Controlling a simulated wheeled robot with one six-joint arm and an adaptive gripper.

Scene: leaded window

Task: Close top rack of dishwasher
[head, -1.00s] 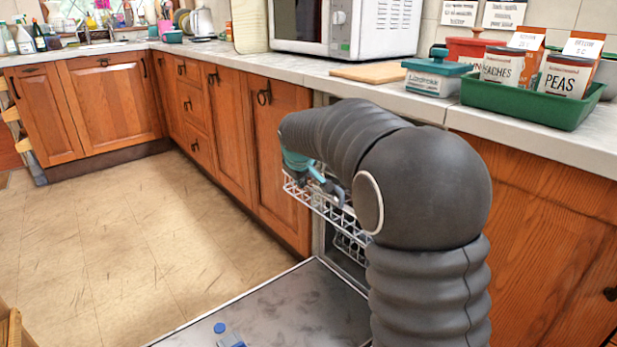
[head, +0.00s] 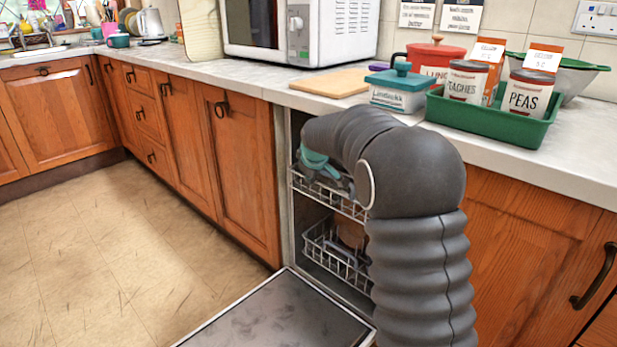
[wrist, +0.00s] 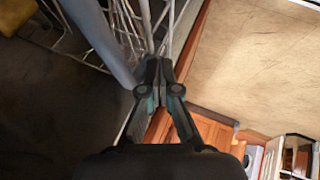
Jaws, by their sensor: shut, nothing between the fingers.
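The white wire top rack (head: 338,199) is in the upper part of the dishwasher; its front shows near the opening, and my arm hides much of it. In the wrist view its pale wires (wrist: 118,32) fill the upper middle. My gripper (wrist: 158,72) is shut and empty, with its fingertips at the corner of the rack wires; I cannot tell for sure whether they touch. In the head view my arm covers most of the gripper. The dishwasher door (head: 285,322) lies open and low.
The lower rack (head: 337,256) sits inside the dishwasher and holds something pale. The counter (head: 255,80) above carries a microwave (head: 300,32), a cutting board (head: 330,83) and a green tray (head: 490,120) with cans. The floor (head: 110,260) to the left is clear.

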